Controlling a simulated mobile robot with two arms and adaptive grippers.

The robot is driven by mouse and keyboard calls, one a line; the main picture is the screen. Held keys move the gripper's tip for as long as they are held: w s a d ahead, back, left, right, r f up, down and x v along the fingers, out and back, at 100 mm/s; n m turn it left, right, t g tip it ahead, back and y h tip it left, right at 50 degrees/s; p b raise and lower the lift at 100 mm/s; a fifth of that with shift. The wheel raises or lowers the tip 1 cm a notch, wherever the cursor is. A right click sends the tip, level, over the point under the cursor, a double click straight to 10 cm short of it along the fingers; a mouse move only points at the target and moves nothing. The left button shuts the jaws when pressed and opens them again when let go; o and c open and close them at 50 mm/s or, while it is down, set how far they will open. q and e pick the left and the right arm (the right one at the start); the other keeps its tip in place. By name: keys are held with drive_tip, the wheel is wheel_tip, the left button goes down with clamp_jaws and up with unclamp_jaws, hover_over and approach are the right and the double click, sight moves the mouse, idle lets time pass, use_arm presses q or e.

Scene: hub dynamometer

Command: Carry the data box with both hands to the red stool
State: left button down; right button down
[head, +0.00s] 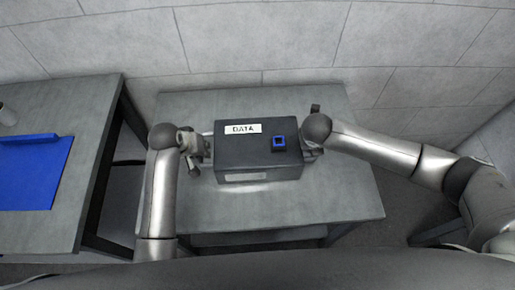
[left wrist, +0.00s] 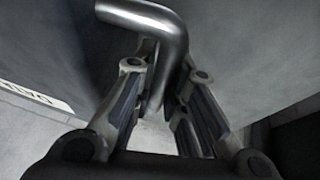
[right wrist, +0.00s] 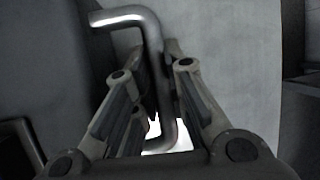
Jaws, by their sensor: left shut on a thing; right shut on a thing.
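The data box (head: 235,155) is dark grey, with a white DATA label and a blue square on top. It is over the middle grey table; I cannot tell whether it rests on it or is just above. My left gripper (head: 203,147) is at its left side, shut on a bent metal handle (left wrist: 165,25) in the left wrist view. My right gripper (head: 311,149) is at its right side, shut on the matching handle (right wrist: 125,18) in the right wrist view. The box looks about level. The red stool is not in view.
The middle table (head: 330,195) has bare room around the box. A grey block wall (head: 255,40) closes off the back.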

idle(0.3)
